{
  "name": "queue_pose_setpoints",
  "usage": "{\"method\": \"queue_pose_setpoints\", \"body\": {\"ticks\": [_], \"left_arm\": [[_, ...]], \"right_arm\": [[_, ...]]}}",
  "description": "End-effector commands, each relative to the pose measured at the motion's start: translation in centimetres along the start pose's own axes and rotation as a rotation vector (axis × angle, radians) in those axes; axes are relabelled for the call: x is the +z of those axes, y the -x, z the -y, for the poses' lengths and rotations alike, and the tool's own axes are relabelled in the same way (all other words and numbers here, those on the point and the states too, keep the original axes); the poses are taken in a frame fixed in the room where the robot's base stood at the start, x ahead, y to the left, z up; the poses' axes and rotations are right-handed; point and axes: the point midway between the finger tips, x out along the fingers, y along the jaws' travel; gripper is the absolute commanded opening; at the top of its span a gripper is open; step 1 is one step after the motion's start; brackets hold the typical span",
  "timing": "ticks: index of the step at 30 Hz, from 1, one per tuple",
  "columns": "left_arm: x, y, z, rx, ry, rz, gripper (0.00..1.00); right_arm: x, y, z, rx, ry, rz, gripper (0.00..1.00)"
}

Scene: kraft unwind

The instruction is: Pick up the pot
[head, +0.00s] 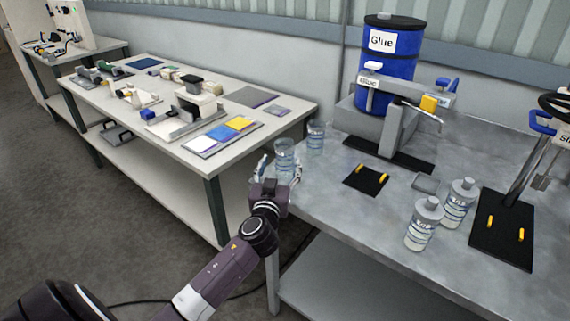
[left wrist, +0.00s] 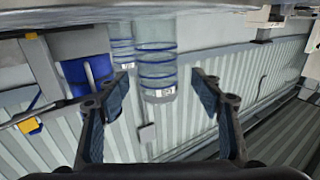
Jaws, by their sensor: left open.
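A clear pot with blue bands (head: 284,149) stands upright at the left edge of the grey table; it also shows in the left wrist view (left wrist: 156,65), which is upside down. My left gripper (head: 280,171) is open, with one finger on each side of this pot in the head view. In the left wrist view the pot lies between the open fingers (left wrist: 161,80), with a gap on both sides. A second similar pot (head: 316,138) stands just behind it to the right, also seen in the left wrist view (left wrist: 121,48). My right gripper is not in view.
A blue glue drum (head: 384,51) with a dispenser stands at the back of the grey table (head: 330,200). A black pad (head: 365,180) lies right of the pots. A white bench (head: 150,75) with several items is at left.

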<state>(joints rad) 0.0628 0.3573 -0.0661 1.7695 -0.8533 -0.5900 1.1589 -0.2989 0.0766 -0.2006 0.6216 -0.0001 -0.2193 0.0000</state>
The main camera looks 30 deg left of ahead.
Motion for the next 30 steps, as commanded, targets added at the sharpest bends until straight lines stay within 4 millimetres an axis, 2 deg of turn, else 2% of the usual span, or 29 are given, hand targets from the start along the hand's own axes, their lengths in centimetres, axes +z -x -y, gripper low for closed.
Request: {"method": "queue_pose_setpoints", "body": {"ticks": [5,12,21,30], "left_arm": [[-0.1,-2.1,-0.2,0.0,-0.002,0.0,0.6],[0.2,-4.6,-0.3,0.0,-0.001,0.0,0.6],[0.4,-5.0,-0.3,0.001,0.0,0.001,0.6],[0.3,-4.9,-0.3,0.001,0.0,0.001,0.28]], "right_arm": [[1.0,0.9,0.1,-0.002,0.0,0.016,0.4],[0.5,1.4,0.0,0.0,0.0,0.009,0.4],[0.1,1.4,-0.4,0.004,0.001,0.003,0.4],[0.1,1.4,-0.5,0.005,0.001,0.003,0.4]]}}
